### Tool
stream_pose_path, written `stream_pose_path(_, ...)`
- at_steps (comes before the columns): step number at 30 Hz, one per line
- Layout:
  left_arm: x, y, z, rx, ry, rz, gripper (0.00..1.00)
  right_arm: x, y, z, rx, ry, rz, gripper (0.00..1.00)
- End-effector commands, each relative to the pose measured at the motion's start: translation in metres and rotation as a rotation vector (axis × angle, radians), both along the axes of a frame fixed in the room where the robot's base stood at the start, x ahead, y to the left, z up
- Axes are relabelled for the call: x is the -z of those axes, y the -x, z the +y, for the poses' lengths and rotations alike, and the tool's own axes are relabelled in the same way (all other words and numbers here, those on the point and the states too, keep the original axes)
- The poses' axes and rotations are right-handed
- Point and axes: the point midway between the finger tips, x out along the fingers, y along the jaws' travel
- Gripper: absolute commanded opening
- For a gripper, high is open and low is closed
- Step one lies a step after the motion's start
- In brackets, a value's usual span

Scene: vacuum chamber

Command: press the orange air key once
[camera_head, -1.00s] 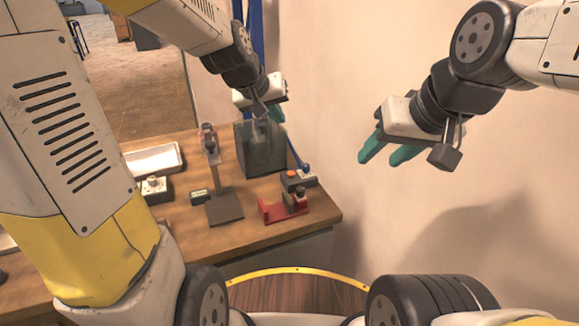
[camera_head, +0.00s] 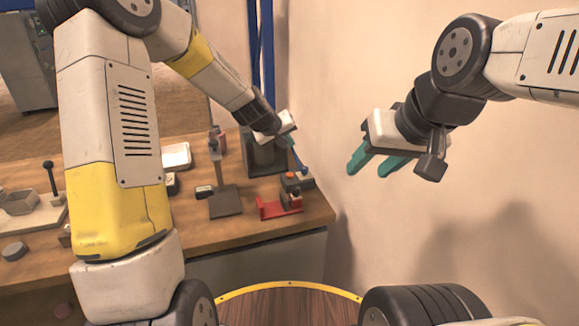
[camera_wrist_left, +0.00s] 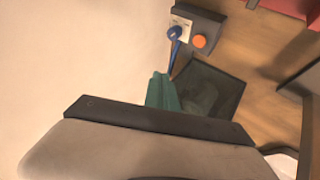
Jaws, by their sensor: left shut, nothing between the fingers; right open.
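The orange air key (camera_head: 290,175) is a small round button on a dark block at the right back of the bench. It also shows in the left wrist view (camera_wrist_left: 199,41), beside a blue-knobbed lever (camera_wrist_left: 176,38) on a pale plate. My left gripper (camera_head: 289,142) is shut and empty, above and behind the key, by the dark see-through chamber (camera_head: 262,158). In the left wrist view its green fingertips (camera_wrist_left: 161,80) are apart from the key, with the lever between them. My right gripper (camera_head: 371,165) is open and empty in the air right of the bench.
A red fixture (camera_head: 271,209) stands just in front of the key's block. A grey stand with an upright post (camera_head: 226,201) is left of it. A white tray (camera_head: 176,156) lies farther left. The wall is close on the right.

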Motion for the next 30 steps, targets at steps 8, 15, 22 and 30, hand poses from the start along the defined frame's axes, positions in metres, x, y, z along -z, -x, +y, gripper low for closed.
stream_pose_path(8, 0.019, 0.0, 0.001, -0.001, 0.0, 0.004, 0.0, 0.0, 0.0, 0.0, 0.0, 0.0, 0.0, 0.45)
stream_pose_path(15, 0.054, 0.001, 0.0, 0.001, 0.001, 0.005, 0.0, 0.0, 0.0, 0.0, 0.0, 0.0, 0.0, 0.45)
stream_pose_path(22, 0.079, 0.001, 0.0, 0.001, -0.001, 0.003, 0.0, 0.0, 0.0, 0.0, 0.0, 0.0, 0.0, 0.45)
stream_pose_path(30, 0.088, 0.0, 0.0, 0.001, 0.0, 0.001, 0.0, 0.0, 0.0, 0.0, 0.0, 0.0, 0.0, 0.45)
